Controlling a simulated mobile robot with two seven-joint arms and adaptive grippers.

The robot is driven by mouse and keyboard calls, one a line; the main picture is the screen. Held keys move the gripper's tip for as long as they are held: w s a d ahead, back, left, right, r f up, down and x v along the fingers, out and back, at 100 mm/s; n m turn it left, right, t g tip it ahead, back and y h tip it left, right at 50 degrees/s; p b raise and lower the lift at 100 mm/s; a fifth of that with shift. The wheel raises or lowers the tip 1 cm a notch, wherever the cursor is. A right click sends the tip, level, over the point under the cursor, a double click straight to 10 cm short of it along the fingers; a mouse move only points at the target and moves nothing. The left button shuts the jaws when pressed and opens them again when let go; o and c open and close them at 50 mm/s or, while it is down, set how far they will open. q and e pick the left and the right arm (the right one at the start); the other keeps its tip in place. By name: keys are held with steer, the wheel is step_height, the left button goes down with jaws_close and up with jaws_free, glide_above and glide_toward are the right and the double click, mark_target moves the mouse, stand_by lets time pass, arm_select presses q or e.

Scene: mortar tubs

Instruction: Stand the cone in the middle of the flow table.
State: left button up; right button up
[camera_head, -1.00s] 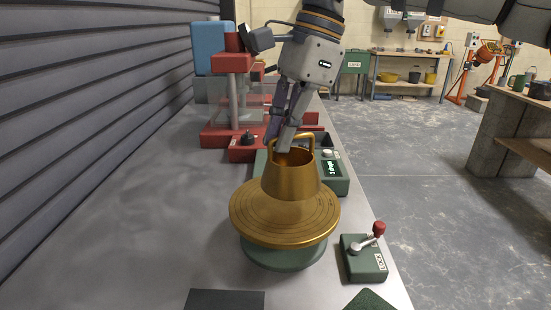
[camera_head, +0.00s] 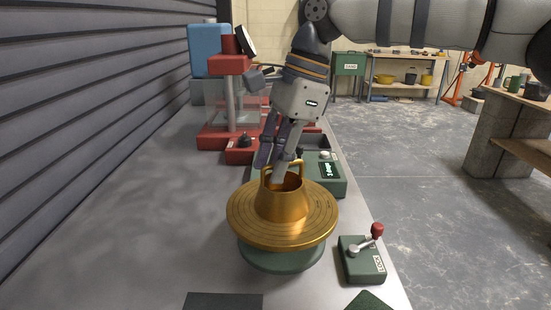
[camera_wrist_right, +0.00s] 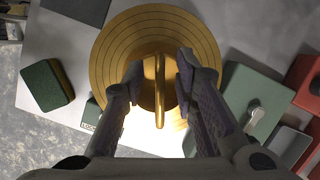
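The brass cone (camera_head: 282,202) stands upright on the round ringed top of the flow table (camera_head: 245,222), about in its middle. Its loop handle (camera_wrist_right: 160,95) rises at the top. My right gripper (camera_head: 270,168) is above the cone with its fingers down at the handle. In the right wrist view the fingers (camera_wrist_right: 160,66) are apart on both sides of the handle, with a gap on each side. The fingers hide part of the cone there. My left gripper is not in view.
A green lever box with a red knob (camera_head: 362,258) stands right of the flow table, near the bench edge. A green box with a display (camera_head: 328,172) and a red machine (camera_head: 230,65) stand behind. The bench (camera_head: 150,225) at left is clear.

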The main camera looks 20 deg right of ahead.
mark_target(296, 180)
steer(key=v, duration=1.2)
steer(key=shift+d+r, duration=0.1)
